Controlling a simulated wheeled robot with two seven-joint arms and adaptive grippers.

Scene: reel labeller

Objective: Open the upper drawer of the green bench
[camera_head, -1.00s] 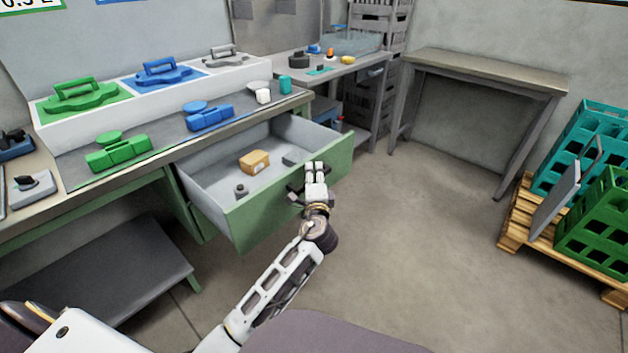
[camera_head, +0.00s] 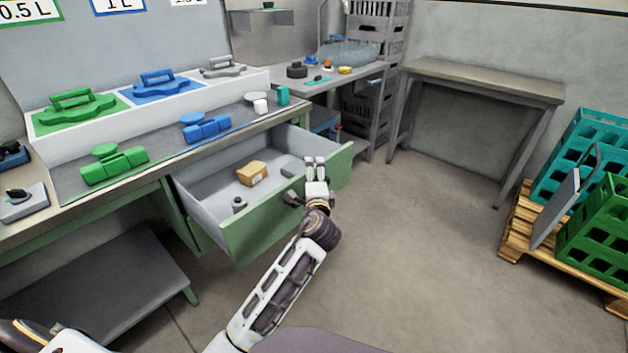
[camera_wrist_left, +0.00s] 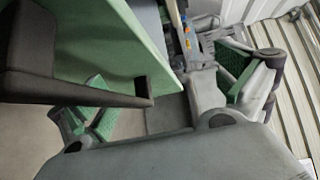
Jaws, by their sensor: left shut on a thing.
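The upper drawer of the green bench (camera_head: 245,232) stands pulled out, with its inside in plain view. A small tan box (camera_head: 252,173) and a small dark grey part (camera_head: 239,203) lie in it. My left gripper (camera_head: 316,163) is at the outside of the drawer front, right of its middle. In the left wrist view the green drawer front (camera_wrist_left: 110,45) carries a dark bar handle (camera_wrist_left: 70,92). The left gripper is shut on this handle; the contact is partly hidden. My right gripper is out of view.
Green (camera_head: 115,165) and blue (camera_head: 206,127) parts lie on the bench top. A grey lower shelf (camera_head: 95,275) is under the bench. A side table (camera_head: 485,80) stands at the back. Crates (camera_head: 600,225) on a pallet stand at the right. The floor between is clear.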

